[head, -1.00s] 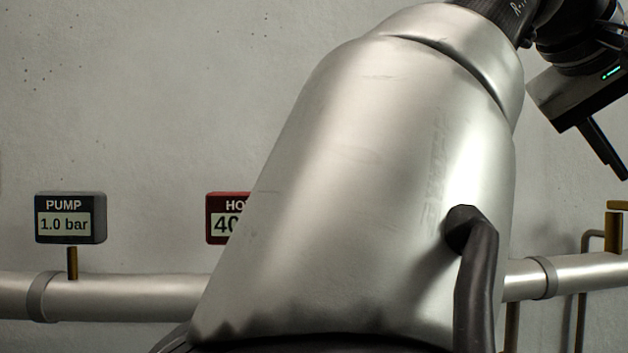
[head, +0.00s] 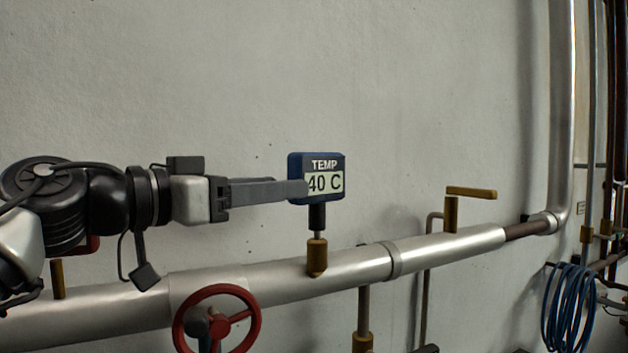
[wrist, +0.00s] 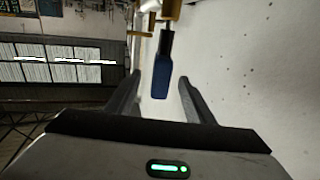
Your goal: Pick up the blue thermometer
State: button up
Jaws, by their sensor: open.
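The blue thermometer (head: 316,163) has a dark face reading TEMP and a display reading 40 C. It stands upright on a black stem in a brass fitting on the silver pipe. My gripper (head: 300,189) reaches in level from the left. Its near finger overlaps the left edge of the display; the far finger is hidden. In the wrist view, the two fingers of my gripper (wrist: 159,77) are apart, and the blue body of the thermometer (wrist: 161,80) shows in the gap between them, with space on both sides. The fingers do not appear shut on it.
The silver pipe (head: 350,265) runs along the wall below. A red valve wheel (head: 250,325) is below my gripper. A brass lever (head: 471,191) stands to the right of the thermometer. A blue hose coil (head: 568,310) hangs at far right. The wall above is clear.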

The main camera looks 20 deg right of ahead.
aim_at(334, 180)
jog(key=p+x, duration=0.2)
jog(key=x, duration=1.1)
jog(key=shift+w+r, duration=0.15)
jog(key=shift+a, duration=0.1)
grip_shut()
